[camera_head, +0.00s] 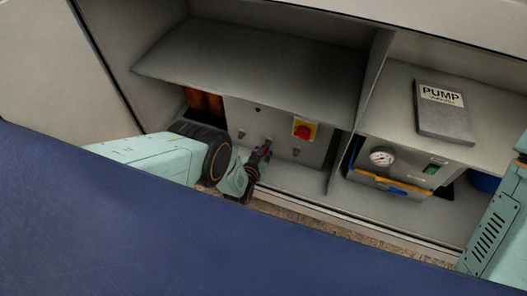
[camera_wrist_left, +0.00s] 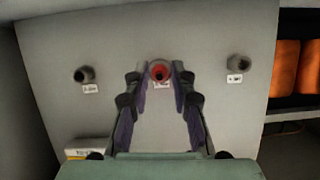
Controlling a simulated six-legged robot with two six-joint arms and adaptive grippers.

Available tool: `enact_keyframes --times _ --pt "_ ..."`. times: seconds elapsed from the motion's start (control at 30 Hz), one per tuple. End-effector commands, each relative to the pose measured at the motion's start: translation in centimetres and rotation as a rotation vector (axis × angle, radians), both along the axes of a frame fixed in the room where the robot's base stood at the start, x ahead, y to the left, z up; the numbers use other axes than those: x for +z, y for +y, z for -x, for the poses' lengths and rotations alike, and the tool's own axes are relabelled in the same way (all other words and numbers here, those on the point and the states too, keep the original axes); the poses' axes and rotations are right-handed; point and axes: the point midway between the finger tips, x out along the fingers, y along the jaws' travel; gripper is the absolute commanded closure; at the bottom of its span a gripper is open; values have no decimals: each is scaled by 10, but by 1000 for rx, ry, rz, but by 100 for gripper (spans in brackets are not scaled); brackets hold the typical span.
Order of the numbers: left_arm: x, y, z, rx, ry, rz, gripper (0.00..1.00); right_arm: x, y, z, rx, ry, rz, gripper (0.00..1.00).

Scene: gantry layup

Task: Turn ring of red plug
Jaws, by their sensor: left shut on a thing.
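The red plug (camera_wrist_left: 160,69) sits on the grey panel in the left wrist view. It shows as a red ring with a dark centre, in the middle of a row with two grey round fittings. My left gripper (camera_head: 262,158) reaches the panel in the head view. Its two fingers stand on either side of the red plug in the left wrist view, shut on its ring. In the head view the fingers mostly hide the plug. My right gripper is out of view; only part of my right arm shows at the right edge.
Grey fittings (camera_wrist_left: 85,74) and (camera_wrist_left: 239,64) flank the plug. A red-yellow switch (camera_head: 304,130) is on the grey panel. Orange cylinders (camera_head: 205,101) stand left of it. A pump unit (camera_head: 412,168) and a PUMP book (camera_head: 443,119) are to the right. A shelf (camera_head: 250,65) overhangs the panel.

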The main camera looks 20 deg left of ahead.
Motion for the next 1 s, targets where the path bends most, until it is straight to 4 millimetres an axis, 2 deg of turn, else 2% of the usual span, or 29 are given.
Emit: enact_keyframes --times 0.17,0.7,1.0 --pt "0 1 0 0 3 69 100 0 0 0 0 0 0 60" --pt "-1 5 1 0 16 451 100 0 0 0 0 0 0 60" --pt "-2 6 0 0 21 574 100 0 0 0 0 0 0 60"
